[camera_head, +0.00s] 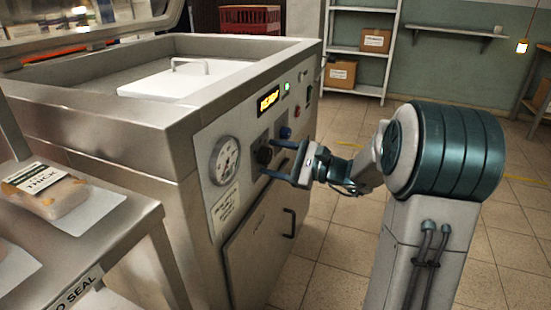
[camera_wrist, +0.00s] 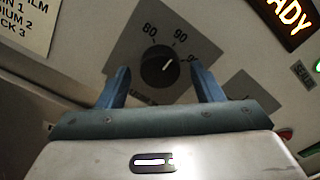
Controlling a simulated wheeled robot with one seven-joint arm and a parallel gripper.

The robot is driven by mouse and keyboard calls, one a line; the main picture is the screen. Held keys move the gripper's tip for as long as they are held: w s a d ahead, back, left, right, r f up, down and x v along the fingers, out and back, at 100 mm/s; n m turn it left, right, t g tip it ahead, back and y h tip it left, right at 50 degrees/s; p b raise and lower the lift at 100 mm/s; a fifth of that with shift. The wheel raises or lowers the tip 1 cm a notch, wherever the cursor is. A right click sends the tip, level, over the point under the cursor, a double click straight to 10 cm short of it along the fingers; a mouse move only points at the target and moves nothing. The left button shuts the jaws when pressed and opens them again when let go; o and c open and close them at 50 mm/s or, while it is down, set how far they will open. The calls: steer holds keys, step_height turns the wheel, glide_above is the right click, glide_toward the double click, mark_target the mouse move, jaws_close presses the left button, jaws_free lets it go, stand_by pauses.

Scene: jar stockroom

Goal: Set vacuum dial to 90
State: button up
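The vacuum dial is a round black knob on a dark square plate, seen in the wrist view (camera_wrist: 159,65) and in the head view (camera_head: 264,155) on the machine's front panel. Its labels include 80 at upper left and 90 at upper right; another, starting with 9, is partly hidden by a finger. The knob's white mark points to the upper right, seemingly between 90 and that label; its exact setting is unclear. My gripper (camera_head: 270,159) is open, its two blue fingers on either side of the knob. I cannot tell whether they touch it.
A round gauge (camera_head: 225,160) is left of the dial. A door handle (camera_head: 290,223) sticks out below. A steel table (camera_head: 120,225) stands at the left.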

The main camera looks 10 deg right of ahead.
steer(key=p+v, duration=0.3)
steer(key=v, duration=1)
steer(key=shift+s+d, duration=0.25)
steer(key=shift+d, duration=0.1)
steer(key=s+a+r+n+g+h+p, duration=0.5)
steer(key=s+a+r+n+g+p, duration=0.4)
steer(key=s+a+p, duration=0.4)
steer(key=s+r+n+h+p, duration=0.3)
steer(key=r+n+h+p, duration=0.1)
steer(key=r+p, duration=0.2)
steer(key=s+d+r+n+t+h+p, duration=0.1)
steer(key=s+r+n+h+p, duration=0.2)
steer(key=r+p, duration=0.4)
steer(key=n+h+p, duration=0.1)
steer(key=h+p, duration=0.1)
steer(key=shift+h, duration=0.3)
